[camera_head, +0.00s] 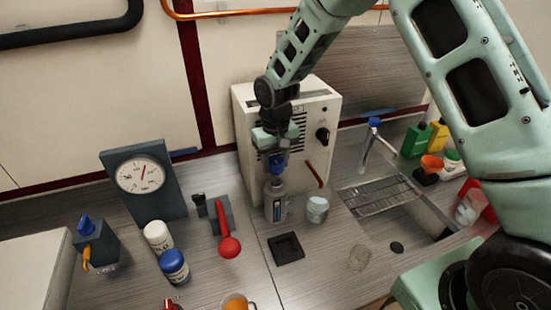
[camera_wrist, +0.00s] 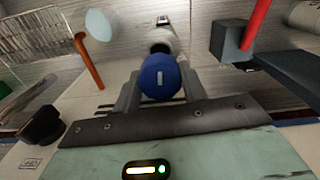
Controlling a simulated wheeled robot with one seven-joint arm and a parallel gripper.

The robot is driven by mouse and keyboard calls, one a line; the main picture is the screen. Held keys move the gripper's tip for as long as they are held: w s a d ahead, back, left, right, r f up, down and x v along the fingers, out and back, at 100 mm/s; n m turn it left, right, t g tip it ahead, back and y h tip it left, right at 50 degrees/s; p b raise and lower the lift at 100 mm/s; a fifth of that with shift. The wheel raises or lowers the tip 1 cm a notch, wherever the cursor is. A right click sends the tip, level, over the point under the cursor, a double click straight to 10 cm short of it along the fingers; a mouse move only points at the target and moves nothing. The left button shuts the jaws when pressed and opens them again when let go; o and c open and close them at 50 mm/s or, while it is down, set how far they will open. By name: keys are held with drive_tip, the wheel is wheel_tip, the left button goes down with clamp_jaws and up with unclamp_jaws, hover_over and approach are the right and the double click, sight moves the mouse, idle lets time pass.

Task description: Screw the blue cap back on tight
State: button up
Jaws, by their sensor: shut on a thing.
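The blue cap (camera_head: 277,164) is between the fingers of my gripper (camera_head: 277,155), which is shut on it. The clear bottle (camera_head: 276,205) stands upright on the counter just below, with a dark label strip. In the wrist view the blue cap (camera_wrist: 160,77) sits between both fingers (camera_wrist: 158,88). The bottle's open-looking dark mouth (camera_wrist: 161,47) shows just beyond the cap's edge, so the cap seems held above the neck and apart from it. The exact gap is hard to tell.
A beige machine (camera_head: 300,115) stands right behind the bottle. A red-handled lever (camera_head: 228,245) is to the left. A black square tray (camera_head: 287,248) lies in front. The sink is right.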

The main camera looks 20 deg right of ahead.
sight(275, 174)
drive_tip(key=shift+f+b, duration=0.65)
drive_tip(key=shift+f, duration=0.7)
drive_tip(key=shift+f+b, duration=0.8)
drive_tip(key=shift+f, duration=0.45)
idle(0.3)
drive_tip(key=o, duration=1)
drive_tip(key=shift+o, duration=0.2)
drive_tip(key=shift+r, duration=0.1)
wheel_tip(275, 174, up, 17)
drive_tip(key=b, duration=0.4)
drive_tip(key=shift+r, duration=0.15)
drive_tip(key=shift+c, duration=0.2)
